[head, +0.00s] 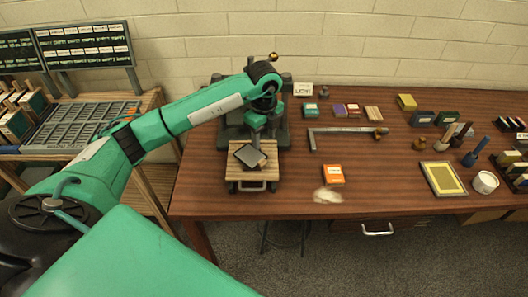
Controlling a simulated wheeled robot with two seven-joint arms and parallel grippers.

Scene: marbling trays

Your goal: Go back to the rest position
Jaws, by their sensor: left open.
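My left arm reaches in from the left across the table. My left gripper (256,138) points down over a slatted wooden board on a dark press-like stand (233,141). It is open, and its fingertips are partly hidden. A dark flat plate with a light rim (250,155) lies tilted on the slatted board (252,173), just below the gripper. I cannot tell whether the fingers touch the plate. My right gripper is not in view.
The brown table (260,203) holds a metal square (345,131), an orange box (333,174), a white blurred lump (327,195), a yellow framed panel (443,178) and a white cup (485,182). A grey type tray (85,125) stands left. The table's front middle is fairly clear.

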